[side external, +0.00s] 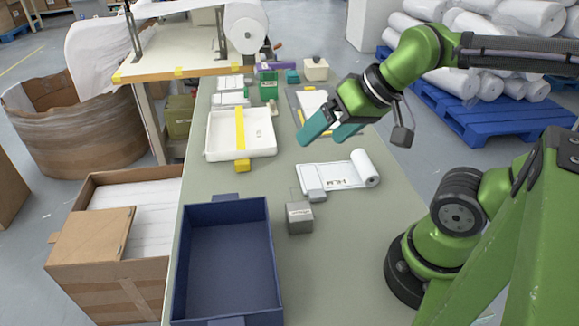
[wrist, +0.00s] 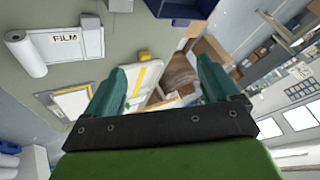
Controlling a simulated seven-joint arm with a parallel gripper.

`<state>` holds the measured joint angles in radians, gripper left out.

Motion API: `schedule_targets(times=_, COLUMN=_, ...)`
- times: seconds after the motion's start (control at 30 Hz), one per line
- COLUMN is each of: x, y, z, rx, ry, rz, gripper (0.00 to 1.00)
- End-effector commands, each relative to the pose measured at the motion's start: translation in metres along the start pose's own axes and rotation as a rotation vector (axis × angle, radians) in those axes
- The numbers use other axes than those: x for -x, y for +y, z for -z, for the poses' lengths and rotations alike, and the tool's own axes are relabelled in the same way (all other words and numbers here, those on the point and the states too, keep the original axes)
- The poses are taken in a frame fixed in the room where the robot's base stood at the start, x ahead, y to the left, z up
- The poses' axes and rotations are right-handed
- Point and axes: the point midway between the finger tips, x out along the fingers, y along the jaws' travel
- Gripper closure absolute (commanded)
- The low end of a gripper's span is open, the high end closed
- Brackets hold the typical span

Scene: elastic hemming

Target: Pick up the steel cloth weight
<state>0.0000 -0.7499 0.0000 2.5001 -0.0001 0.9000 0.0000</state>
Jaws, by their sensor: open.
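A grey metal block with a pale label (side external: 299,217) stands on the table beside the blue bin; it also shows at the top edge of the wrist view (wrist: 121,5). A smaller grey block (side external: 316,195) lies at the near left edge of the sheet marked FILM (side external: 335,180); it shows in the wrist view (wrist: 90,20) too. I cannot tell which block is the steel cloth weight. My gripper (side external: 325,135), with teal fingers, is open and empty above the table, beyond both blocks. Its fingers frame the wrist view (wrist: 160,75).
An open blue bin (side external: 270,260) stands at the near left of the table. A white tray with a yellow strip (side external: 215,145) lies farther back. The film roll (side external: 366,168) lies right of the blocks. Bare table (side external: 360,240) is right of the labelled block.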

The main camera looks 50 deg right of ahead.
Motion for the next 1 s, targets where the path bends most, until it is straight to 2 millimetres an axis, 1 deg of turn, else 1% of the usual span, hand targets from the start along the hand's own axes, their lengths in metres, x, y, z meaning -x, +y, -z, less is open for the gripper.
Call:
schedule_targets(times=0.1, x=-0.001, y=0.001, z=0.0, rx=-0.002, ry=-0.004, rz=-0.003, gripper=0.12)
schedule_targets(times=0.17, x=-0.005, y=0.002, z=-0.001, rx=-0.006, ry=-0.02, rz=-0.012, gripper=0.12)
schedule_targets(times=0.27, x=-0.017, y=0.004, z=0.001, rx=-0.003, ry=-0.065, rz=-0.043, gripper=0.12)
schedule_targets(times=0.33, x=-0.028, y=0.005, z=0.003, rx=0.08, ry=-0.122, rz=-0.075, gripper=0.12)
schedule_targets(times=0.47, x=-0.046, y=0.007, z=0.006, rx=0.417, ry=-0.248, rz=-0.102, gripper=0.12)
schedule_targets(times=0.5, x=-0.051, y=0.008, z=0.006, rx=0.527, ry=-0.285, rz=-0.099, gripper=0.12)
schedule_targets(times=0.67, x=-0.068, y=0.01, z=0.008, rx=0.987, ry=-0.433, rz=-0.043, gripper=0.12)
schedule_targets(times=0.8, x=-0.08, y=0.012, z=0.01, rx=1.39, ry=-0.547, rz=0.061, gripper=0.12)
schedule_targets(times=0.87, x=-0.085, y=0.012, z=0.01, rx=1.558, ry=-0.589, rz=0.119, gripper=0.12)
schedule_targets(times=1.0, x=-0.091, y=0.013, z=0.012, rx=1.945, ry=-0.66, rz=0.278, gripper=0.12)
